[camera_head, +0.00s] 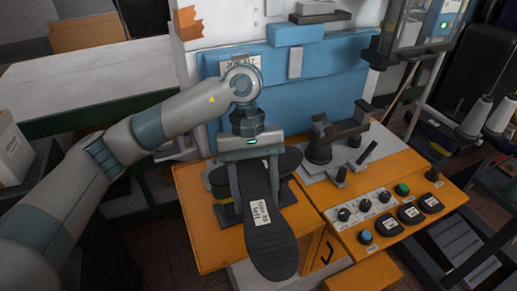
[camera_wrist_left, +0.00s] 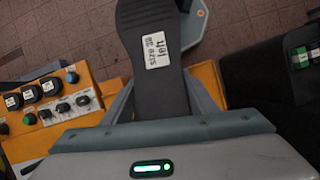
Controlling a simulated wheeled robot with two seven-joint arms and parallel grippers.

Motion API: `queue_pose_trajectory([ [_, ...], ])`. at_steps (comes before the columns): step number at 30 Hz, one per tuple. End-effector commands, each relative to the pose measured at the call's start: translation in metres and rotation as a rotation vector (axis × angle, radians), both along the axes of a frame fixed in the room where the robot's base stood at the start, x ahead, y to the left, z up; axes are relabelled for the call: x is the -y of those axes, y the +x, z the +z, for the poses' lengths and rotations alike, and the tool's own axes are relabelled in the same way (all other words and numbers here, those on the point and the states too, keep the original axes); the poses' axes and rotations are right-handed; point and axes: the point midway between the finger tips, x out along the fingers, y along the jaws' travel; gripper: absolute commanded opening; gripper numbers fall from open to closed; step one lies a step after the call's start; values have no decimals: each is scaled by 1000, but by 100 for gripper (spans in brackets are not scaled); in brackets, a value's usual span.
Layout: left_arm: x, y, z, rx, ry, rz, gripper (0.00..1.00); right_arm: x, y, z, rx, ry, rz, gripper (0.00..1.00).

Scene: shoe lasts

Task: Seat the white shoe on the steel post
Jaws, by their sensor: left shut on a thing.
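My left gripper (camera_head: 253,195) is shut on a shoe (camera_head: 272,245), with one finger along each side. The shoe is held sole up, so its black sole faces the head camera and its upper is hidden; I cannot see any white. A white label on the sole reads left, size 38. The sole also shows in the left wrist view (camera_wrist_left: 162,92), between the fingers. A dark metal fixture with an upright post (camera_head: 320,146) stands on a grey plate to the right of the gripper, apart from the shoe. My right gripper is not in view.
The orange bench (camera_head: 205,225) lies under the gripper. A control panel (camera_head: 372,212) with knobs and buttons is at its right front. A blue machine body (camera_head: 330,85) stands behind. Cones of thread (camera_head: 476,117) are at the far right. Dark shapes beside the gripper are unclear.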

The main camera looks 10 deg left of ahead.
Motion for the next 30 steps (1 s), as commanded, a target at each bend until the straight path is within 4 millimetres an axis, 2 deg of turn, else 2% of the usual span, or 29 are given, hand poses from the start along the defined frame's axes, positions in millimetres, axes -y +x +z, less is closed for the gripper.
queue_pose_trajectory([
  [1, 6, -5, -15, -7, 5, -77, 0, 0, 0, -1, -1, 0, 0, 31],
  [3, 12, -11, -29, -6, 6, -189, 0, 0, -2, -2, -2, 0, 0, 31],
  [9, 18, -20, -48, -2, 6, -378, 0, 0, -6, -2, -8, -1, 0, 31],
  [15, 18, -21, -52, -1, 5, -410, 0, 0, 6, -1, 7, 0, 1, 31],
  [23, 18, -21, -53, -2, 3, -412, 0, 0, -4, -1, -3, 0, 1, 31],
  [30, 18, -21, -52, -2, 3, -412, 0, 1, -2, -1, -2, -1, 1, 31],
])
